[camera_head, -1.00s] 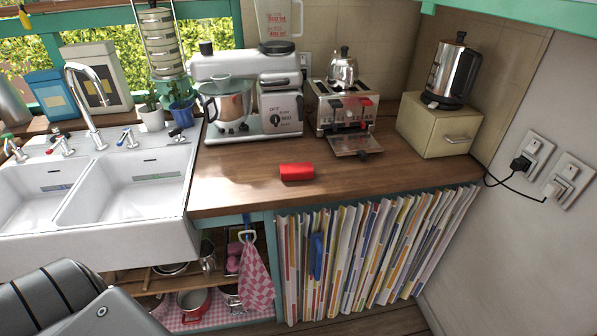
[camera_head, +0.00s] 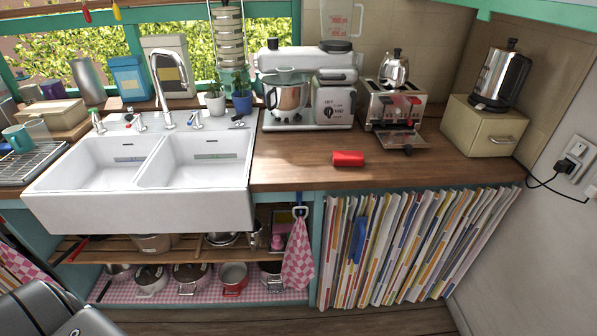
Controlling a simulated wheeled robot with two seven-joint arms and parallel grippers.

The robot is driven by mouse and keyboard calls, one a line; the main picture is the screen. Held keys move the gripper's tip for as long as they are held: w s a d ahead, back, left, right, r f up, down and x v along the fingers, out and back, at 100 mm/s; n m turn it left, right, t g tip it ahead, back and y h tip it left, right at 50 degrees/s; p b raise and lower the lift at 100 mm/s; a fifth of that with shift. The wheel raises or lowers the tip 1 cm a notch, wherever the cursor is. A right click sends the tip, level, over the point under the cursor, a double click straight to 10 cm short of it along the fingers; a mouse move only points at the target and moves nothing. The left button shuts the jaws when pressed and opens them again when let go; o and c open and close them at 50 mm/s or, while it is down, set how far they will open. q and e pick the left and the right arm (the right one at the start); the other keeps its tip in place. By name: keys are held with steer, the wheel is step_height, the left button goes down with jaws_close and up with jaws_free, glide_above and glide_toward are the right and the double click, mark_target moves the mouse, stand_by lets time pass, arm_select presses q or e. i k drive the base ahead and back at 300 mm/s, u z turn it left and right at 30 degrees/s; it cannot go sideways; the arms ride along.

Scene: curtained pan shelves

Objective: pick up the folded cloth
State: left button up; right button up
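A small red folded-looking bundle (camera_head: 348,158) lies on the wooden counter, in front of the toaster; it looks like the folded cloth. A pink-and-white checked cloth (camera_head: 298,255) hangs from a hook under the counter, left of the striped curtain. Part of my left arm shows at the bottom left corner, far from both cloths. Neither of my grippers is in view.
A white double sink (camera_head: 150,205) fills the left of the counter. A stand mixer (camera_head: 290,95), a toaster (camera_head: 395,108) and a beige box with a kettle (camera_head: 485,125) stand behind the red bundle. Pots sit on the lower shelf (camera_head: 130,302). The wooden counter (camera_head: 290,178) is clear around the bundle.

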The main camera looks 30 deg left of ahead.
mark_target(340, 158)
steer(key=u, duration=0.35)
steer(key=k, duration=0.85)
steer(key=u, duration=1.1)
steer(key=i, duration=1.65)
steer(key=z, duration=0.3)
